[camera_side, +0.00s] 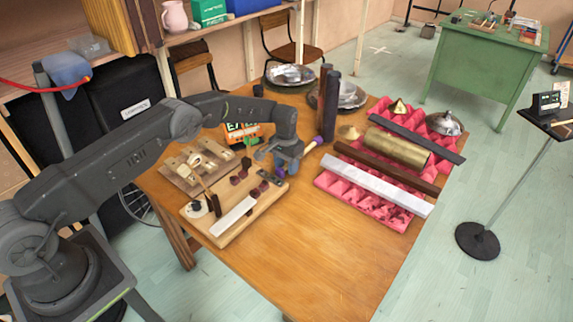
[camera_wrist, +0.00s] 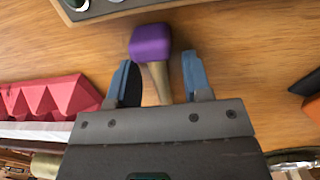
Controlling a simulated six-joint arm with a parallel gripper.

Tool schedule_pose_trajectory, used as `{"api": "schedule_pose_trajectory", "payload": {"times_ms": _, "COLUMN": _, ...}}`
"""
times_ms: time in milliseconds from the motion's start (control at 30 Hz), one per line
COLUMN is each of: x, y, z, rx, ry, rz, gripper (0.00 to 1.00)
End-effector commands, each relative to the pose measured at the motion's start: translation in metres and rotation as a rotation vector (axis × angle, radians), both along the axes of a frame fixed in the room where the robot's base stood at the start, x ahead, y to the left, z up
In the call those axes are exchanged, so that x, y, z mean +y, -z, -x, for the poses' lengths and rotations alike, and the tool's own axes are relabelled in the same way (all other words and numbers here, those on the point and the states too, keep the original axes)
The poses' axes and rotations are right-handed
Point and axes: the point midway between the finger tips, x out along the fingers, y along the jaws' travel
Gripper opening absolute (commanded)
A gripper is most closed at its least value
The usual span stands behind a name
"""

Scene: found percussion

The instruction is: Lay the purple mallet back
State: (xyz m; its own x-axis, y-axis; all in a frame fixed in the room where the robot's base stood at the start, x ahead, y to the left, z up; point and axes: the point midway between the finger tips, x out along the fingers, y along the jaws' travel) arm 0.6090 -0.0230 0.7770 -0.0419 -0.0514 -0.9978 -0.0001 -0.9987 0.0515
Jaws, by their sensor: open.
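The purple mallet lies on the wooden table. In the wrist view its purple head (camera_wrist: 150,42) is just beyond my fingertips, and its pale handle (camera_wrist: 159,80) runs back between the fingers and under my gripper. In the side view a pale stick with a purple part (camera_side: 317,141) shows just right of my gripper (camera_side: 290,168); the rest is hidden behind it. My gripper (camera_wrist: 158,80) is open, with a blue finger on each side of the handle and a gap visible on both sides. A wooden board (camera_side: 228,236) with dark red blocks lies left of my gripper.
Pink foam (camera_side: 337,196) carries bars and a brass tube (camera_side: 398,147) on the right. Dark upright cylinders (camera_side: 331,105) stand behind my gripper. An orange and green box (camera_side: 243,133) is behind left. The table's front (camera_side: 310,255) is clear.

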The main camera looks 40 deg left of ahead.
Motion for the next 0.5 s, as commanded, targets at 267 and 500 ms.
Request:
{"api": "schedule_pose_trajectory", "payload": {"times_ms": 267, "x": 0.000, "y": -0.006, "z": -0.001, "rx": -0.001, "ry": 0.000, "rz": 0.000, "gripper": 0.45}}
{"api": "schedule_pose_trajectory", "payload": {"times_ms": 500, "x": 0.003, "y": -0.050, "z": -0.003, "rx": -0.005, "ry": 0.000, "rz": 0.000, "gripper": 0.45}}
